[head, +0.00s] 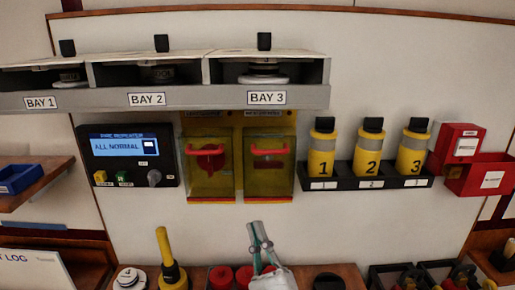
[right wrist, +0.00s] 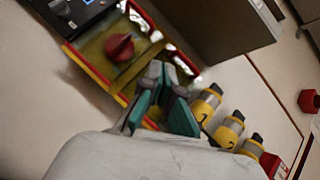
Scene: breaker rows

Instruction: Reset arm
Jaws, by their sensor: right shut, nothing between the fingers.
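My right gripper (head: 261,240) is at the bottom centre of the head view, in front of the white wall and below the yellow boxes. Its teal-lined fingers are shut and hold nothing. My left gripper is in neither view. Two yellow boxes with see-through covers and red handles hang on the wall, the left box (head: 208,185) and the right box (head: 269,185). A red knob shows behind the left cover.
A grey shelf (head: 190,98) with three bays juts out above. A panel (head: 125,155) reading "ALL NORMAL" is at left. Three numbered yellow canisters stand in a black rack (head: 368,183) at right, beside a red box (head: 490,176). Several items line the bottom ledge.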

